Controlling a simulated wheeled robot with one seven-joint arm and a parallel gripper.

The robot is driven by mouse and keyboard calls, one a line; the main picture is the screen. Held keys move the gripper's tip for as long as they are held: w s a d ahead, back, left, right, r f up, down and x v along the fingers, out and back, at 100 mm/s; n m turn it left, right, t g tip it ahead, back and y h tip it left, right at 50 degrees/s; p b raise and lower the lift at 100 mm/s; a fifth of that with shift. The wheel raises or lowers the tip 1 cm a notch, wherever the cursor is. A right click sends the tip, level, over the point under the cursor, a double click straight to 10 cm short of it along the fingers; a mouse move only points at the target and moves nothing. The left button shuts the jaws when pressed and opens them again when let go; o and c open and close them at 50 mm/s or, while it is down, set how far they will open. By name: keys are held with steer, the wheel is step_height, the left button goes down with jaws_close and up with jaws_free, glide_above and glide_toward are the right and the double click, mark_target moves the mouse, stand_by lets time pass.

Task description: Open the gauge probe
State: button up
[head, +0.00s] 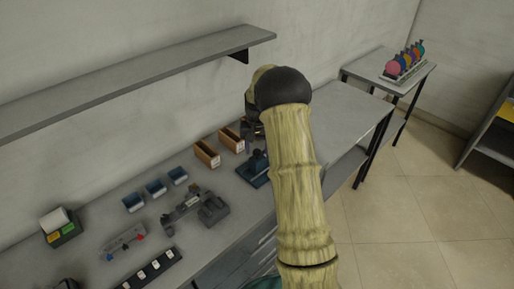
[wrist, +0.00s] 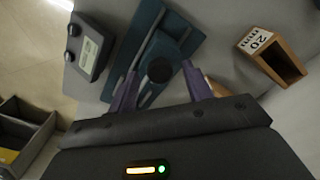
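A teal fixture with a flat plate and a slotted slide, which looks like the gauge, stands on the workbench in the head view (head: 254,168). It also fills the top middle of the wrist view (wrist: 190,42). A round black knob (wrist: 160,70) sits on its slide. I cannot tell a separate probe part. My gripper (wrist: 158,72) has its two purple fingers apart, one on each side of the knob. I cannot tell whether they touch it. In the head view my arm hides most of the gripper.
Wooden bins (head: 207,153) stand close to the fixture; one labelled 20 shows in the wrist view (wrist: 272,56). A grey box with two knobs (wrist: 90,46) is on its other side. Blue bins (head: 156,188) and a grey device (head: 196,210) lie left. A shelf (head: 150,75) overhangs the bench.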

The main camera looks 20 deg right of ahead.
step_height(320, 180, up, 17)
steer(key=b, duration=0.1)
steer(key=shift+r, duration=0.2)
stand_by(0.4)
stand_by(0.4)
steer(key=s+a+f+n+t, duration=0.1)
steer(key=s+a+f, duration=0.2)
steer(key=s, duration=0.6)
steer(key=s+a+f+n, duration=0.2)
steer(key=s+a+f, duration=0.2)
steer(key=s+a, duration=0.2)
steer(key=s+a+f+n+t, duration=0.1)
steer(key=s+a, duration=0.4)
steer(key=s, duration=0.6)
step_height(320, 180, down, 3)
steer(key=shift+s+a+r+n+t, duration=0.1)
steer(key=shift+s+a+n+t, duration=0.05)
steer(key=shift+s+n+t, duration=0.3)
steer(key=shift+w, duration=0.1)
